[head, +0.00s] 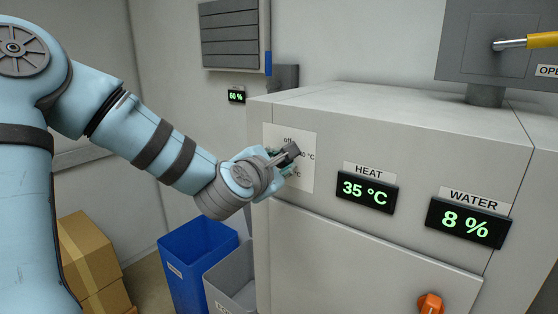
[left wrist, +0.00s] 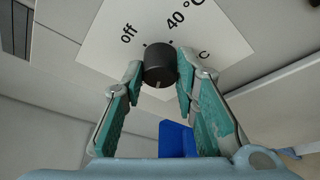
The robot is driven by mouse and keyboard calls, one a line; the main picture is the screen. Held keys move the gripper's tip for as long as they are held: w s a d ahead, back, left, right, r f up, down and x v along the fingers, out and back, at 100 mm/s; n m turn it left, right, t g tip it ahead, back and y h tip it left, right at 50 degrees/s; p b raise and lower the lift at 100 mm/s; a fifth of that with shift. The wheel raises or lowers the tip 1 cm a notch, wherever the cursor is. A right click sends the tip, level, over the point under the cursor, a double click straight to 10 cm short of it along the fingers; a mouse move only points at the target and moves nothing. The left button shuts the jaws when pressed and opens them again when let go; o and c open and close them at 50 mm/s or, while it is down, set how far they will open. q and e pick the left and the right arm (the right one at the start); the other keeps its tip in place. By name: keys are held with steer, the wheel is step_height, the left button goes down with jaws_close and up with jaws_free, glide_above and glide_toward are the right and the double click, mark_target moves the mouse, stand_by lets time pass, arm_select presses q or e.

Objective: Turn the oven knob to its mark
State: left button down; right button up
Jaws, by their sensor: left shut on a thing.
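The oven knob (left wrist: 160,62) is a dark round knob on a white label plate (left wrist: 105,45) in the left wrist view. The plate reads "off", "40 °C" and a third mark partly hidden by a finger. My left gripper (left wrist: 160,75) has its fingertips on both sides of the knob and is shut on it. In the head view my left gripper (head: 285,162) is at the plate (head: 306,173) on the front of the grey cabinet, and it covers most of the plate's text. The knob's pointer direction is hard to tell. My right gripper is not in view.
The HEAT display (head: 366,190) reads 35 °C and the WATER display (head: 470,222) reads 8 %. An orange knob (head: 431,303) is lower on the cabinet (head: 400,245). A blue bin (head: 195,262) and a grey bin (head: 232,285) stand below my left arm, with cardboard boxes (head: 90,255) at left.

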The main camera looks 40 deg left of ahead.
arm_select(q)
steer(key=c, duration=1.3)
jaws_free()
steer(key=shift+a, duration=0.1)
